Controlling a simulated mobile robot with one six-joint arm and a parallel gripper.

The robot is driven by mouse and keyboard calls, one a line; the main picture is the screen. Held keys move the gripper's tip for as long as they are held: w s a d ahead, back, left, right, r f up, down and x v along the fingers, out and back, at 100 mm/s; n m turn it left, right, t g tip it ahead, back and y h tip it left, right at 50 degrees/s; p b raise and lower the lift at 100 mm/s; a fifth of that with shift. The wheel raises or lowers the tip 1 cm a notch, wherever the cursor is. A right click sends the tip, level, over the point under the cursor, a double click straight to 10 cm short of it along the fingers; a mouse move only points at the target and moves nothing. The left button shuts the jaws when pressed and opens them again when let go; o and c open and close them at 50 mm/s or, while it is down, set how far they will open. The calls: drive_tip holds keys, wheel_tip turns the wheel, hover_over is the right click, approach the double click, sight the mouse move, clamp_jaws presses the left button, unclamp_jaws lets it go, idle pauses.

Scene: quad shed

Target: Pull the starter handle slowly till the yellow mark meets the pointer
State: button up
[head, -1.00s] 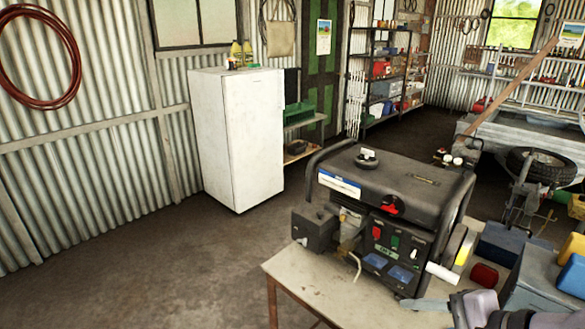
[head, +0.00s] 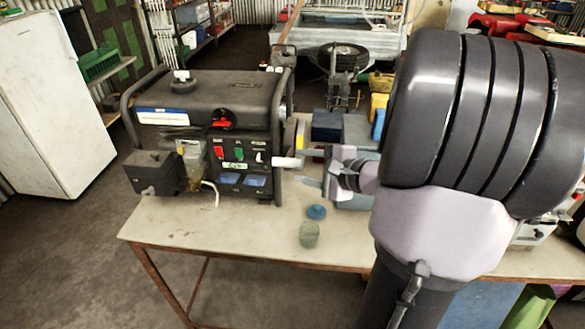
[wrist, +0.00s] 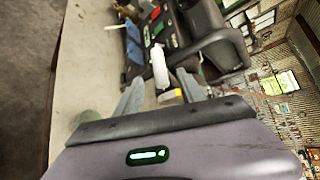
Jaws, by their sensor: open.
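A black generator (head: 205,125) stands on the table. A white cylindrical grip (head: 287,162), seemingly the starter handle, sticks out at the right of its control panel. My gripper (head: 309,167) is open, just right of the grip. In the wrist view the white grip (wrist: 160,68) lies ahead, with its near end about between my open fingertips (wrist: 159,85); contact cannot be told. A small yellow patch (wrist: 170,95) shows below the grip, but whether it is the yellow mark is unclear. I cannot make out the pointer.
The table (head: 255,232) has a blue round item (head: 316,212) and a greenish round item (head: 309,235) in front of my gripper. A dark blue box (head: 327,124) stands behind it. The front left tabletop is clear. A white fridge (head: 50,100) stands at far left.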

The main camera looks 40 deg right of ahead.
sight(293, 164)
drive_tip(key=x, duration=0.4)
drive_tip(key=shift+b, duration=0.3)
clamp_jaws()
drive_tip(key=shift+s+a+r, duration=0.2)
drive_tip(key=shift+s+a, duration=0.15)
drive_tip(key=shift+a, duration=0.1)
drive_tip(key=shift+s+a+r, duration=0.25)
drive_tip(key=shift+s+a, duration=0.15)
drive_tip(key=shift+a, duration=0.1)
drive_tip(key=shift+s+a+r, duration=0.15)
drive_tip(key=shift+s+a, duration=0.05)
